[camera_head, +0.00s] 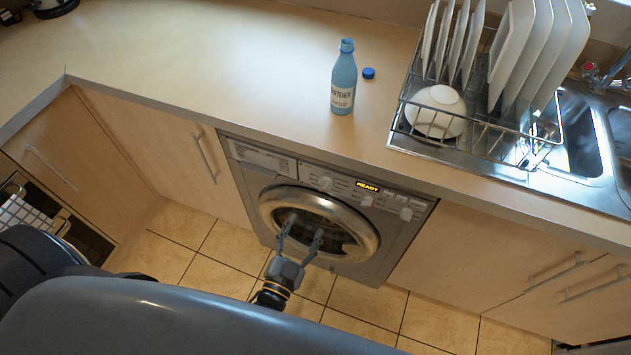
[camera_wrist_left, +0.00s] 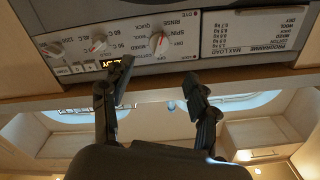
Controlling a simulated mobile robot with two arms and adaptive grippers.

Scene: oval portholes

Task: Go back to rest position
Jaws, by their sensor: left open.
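My left gripper (camera_head: 301,236) is open and empty in the head view, in front of the washing machine's round door (camera_head: 335,238). In the left wrist view the two fingers of my left gripper (camera_wrist_left: 157,85) are spread apart with nothing between them. They point at the washing machine's control panel (camera_wrist_left: 150,40), which appears upside down there. In the head view the washing machine (camera_head: 400,225) is built in under the counter, and its display (camera_head: 367,187) reads READY. The door looks closed. My right gripper is not in view.
A blue softener bottle (camera_head: 343,80) stands upright on the counter (camera_head: 220,60), its blue cap (camera_head: 369,73) beside it. A dish rack (camera_head: 485,135) with plates and a white bowl (camera_head: 436,108) stands right, by the sink (camera_head: 580,130). Cupboards flank the machine; tiled floor (camera_head: 370,305) lies below.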

